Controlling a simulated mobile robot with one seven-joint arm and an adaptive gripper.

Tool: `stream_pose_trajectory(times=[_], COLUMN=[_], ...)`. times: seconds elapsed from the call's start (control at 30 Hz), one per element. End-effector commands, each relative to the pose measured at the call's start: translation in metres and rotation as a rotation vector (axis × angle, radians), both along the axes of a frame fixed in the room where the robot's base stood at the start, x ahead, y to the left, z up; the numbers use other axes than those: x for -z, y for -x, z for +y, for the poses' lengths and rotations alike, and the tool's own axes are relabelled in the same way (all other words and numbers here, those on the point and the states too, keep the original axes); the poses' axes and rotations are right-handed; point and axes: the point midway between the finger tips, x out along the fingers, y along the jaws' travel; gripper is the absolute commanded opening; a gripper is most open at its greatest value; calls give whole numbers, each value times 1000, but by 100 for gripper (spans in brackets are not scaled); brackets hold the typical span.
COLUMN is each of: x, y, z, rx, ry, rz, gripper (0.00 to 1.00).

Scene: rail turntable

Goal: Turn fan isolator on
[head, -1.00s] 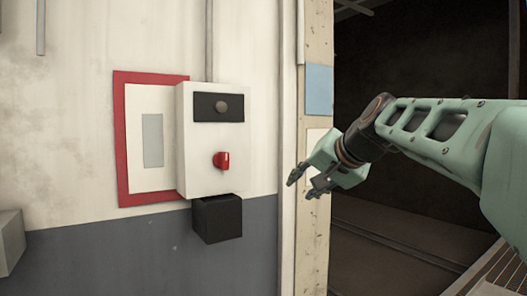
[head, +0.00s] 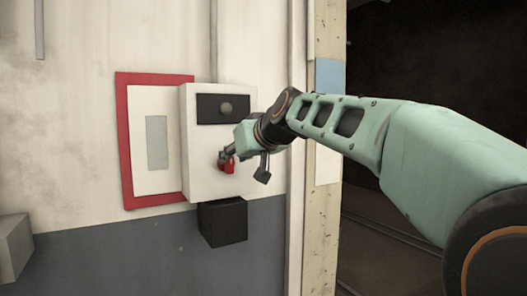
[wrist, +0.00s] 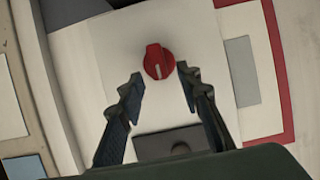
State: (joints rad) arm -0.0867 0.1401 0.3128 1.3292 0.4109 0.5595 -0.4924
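The fan isolator is a white box (head: 199,150) on the wall with a red rotary knob (head: 229,166) on its front. In the wrist view the knob (wrist: 154,52) carries a short pale mark that points down in the picture, toward the box's dark panel (wrist: 165,143). My gripper (head: 243,166) is at the front of the box, close to the knob. In the wrist view its two fingers (wrist: 160,76) are spread, with the tips near either side of the knob and visible gaps. I cannot tell whether either finger touches it.
A dark panel with a round button (head: 227,108) sits above the knob. A black block (head: 222,222) is below the box. A red-framed board (head: 124,150) is on the left. A dark opening lies to the right of the door post.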

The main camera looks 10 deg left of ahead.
Motion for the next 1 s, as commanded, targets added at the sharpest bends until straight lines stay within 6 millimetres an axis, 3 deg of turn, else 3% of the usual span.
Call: stream_pose_trajectory(times=[0.2, 0.57, 0.83, 1.0], x=[8, 11, 11, 12], y=[-18, -21, -21, -21], z=[14, 15, 15, 15], rx=[-1, 1, 1, 1], ry=[0, -1, 0, -1], rz=[2, 0, 0, 2], gripper=[32, 32, 2, 0])
